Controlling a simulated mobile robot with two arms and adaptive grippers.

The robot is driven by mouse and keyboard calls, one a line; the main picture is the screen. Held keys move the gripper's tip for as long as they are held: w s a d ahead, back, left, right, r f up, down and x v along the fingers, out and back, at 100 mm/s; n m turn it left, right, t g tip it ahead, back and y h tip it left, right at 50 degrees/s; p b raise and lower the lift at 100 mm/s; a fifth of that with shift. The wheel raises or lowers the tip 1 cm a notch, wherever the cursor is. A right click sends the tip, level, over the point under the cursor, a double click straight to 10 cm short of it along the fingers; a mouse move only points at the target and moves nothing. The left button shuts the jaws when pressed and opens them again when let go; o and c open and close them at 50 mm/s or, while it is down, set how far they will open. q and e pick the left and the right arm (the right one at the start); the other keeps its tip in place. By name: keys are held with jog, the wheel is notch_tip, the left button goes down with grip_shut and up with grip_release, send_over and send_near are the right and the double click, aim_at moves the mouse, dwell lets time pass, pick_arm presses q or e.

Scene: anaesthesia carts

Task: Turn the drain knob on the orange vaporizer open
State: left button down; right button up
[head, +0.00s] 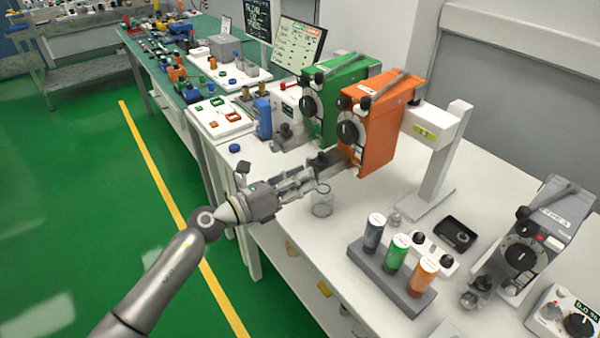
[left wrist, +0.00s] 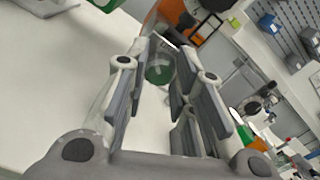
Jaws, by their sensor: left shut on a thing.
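My left gripper (head: 322,168) reaches in from the left at the vaporizer's lower front. Its fingers are closed around the drain knob there, which they mostly hide. A dark fitting (head: 321,158) shows beside the fingertips. How far the knob is turned cannot be told. A clear glass jar (head: 322,203) stands on the bench just below the fingers. My right gripper is out of view.
A green vaporizer (head: 335,95) stands close behind the orange one. A rack (head: 390,285) of coloured bottles and a grey vaporizer (head: 525,245) stand to the right. The bench front beside the jar is clear.

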pick_arm(q)
jog(key=n+p, duration=0.4)
jog(key=n, duration=0.4)
jog(key=shift+a, duration=0.1)
jog(key=shift+n, duration=0.4)
jog(key=c, duration=1.2)
grip_release()
jog(key=v, duration=1.2)
jog(key=shift+w+a+f, duration=0.15)
jog(key=shift+w, duration=0.05)
